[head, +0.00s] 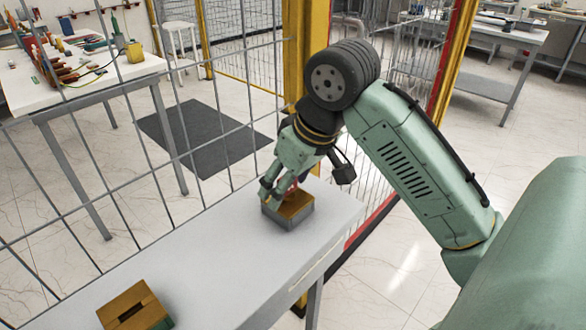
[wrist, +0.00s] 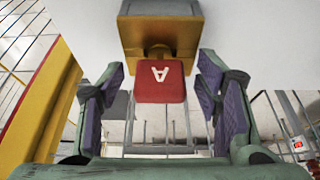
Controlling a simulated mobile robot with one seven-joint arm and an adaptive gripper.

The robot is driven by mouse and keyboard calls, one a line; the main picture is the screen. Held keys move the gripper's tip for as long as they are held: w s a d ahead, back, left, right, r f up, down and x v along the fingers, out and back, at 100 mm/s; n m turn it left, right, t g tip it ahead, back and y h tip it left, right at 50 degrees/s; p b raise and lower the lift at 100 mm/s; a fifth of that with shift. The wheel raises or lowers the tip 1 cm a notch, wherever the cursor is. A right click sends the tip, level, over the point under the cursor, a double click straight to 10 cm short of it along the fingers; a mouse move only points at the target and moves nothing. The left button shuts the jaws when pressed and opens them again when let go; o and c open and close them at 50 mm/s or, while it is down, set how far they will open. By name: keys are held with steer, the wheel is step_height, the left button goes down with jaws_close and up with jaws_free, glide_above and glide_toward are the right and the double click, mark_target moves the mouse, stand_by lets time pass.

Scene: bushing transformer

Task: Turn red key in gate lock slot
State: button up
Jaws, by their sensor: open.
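A red key (wrist: 161,82) with a white letter A on its head sits in the brass-coloured front of a lock box (wrist: 158,8) in the wrist view. My gripper (wrist: 162,76) is open, with one purple-padded finger on each side of the key head and a gap on both sides. In the head view, my gripper (head: 272,190) reaches down over the lock box (head: 289,219), which is grey with a brass-coloured top. Only a small red bit of the key (head: 292,187) shows there, mostly hidden by the fingers.
A second box (head: 124,303) with a dark, empty-looking slot in its brass-coloured top stands at the near left of the grey table (head: 230,262). The table between the boxes is clear. A wire fence (head: 130,182) runs along its far side, with a yellow post (head: 303,45) behind my arm.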

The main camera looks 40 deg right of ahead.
steer(key=shift+f, duration=0.15)
steer(key=shift+c, duration=0.3)
steer(key=c, duration=1.2)
steer(key=m+h, duration=0.1)
steer(key=m, duration=0.2)
steer(key=shift+w+a, duration=0.1)
steer(key=shift+c, duration=0.2)
steer(key=m+h, duration=0.1)
steer(key=m, duration=0.2)
steer(key=shift+g, duration=0.3)
steer(key=m+p, duration=0.1)
steer(key=m, duration=0.1)
steer(key=m+g+h+p, duration=0.1)
steer(key=m, duration=0.1)
steer(key=shift+r+h+p, duration=0.2)
steer(key=shift+h+p, duration=0.1)
steer(key=shift+f+m+g, duration=0.2)
steer(key=shift+m+g, duration=0.1)
steer(key=shift+m, duration=0.8)
